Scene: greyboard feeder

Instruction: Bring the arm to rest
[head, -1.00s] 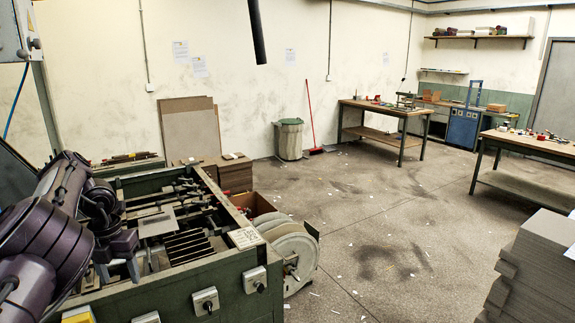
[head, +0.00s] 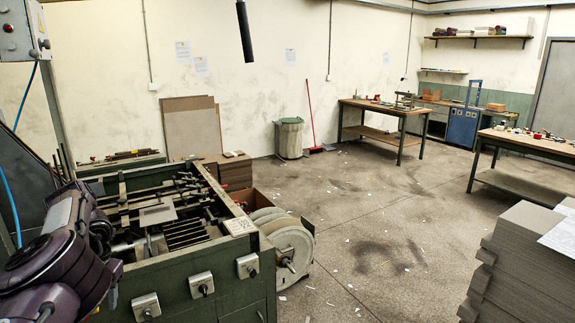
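My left arm (head: 62,262), dark purple and grey, is folded in the lower left of the head view, in front of the feeder's left end. I cannot make out the fingers of my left gripper among the dark arm parts, nor whether it holds anything. My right arm and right gripper are not in view.
The green feeder machine (head: 180,275) stands close by my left arm, with switch boxes on its front. Reels (head: 290,246) stand at its right side. A stack of greyboard (head: 520,265) is at the lower right. The floor (head: 370,220) between is mostly clear, with paper scraps.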

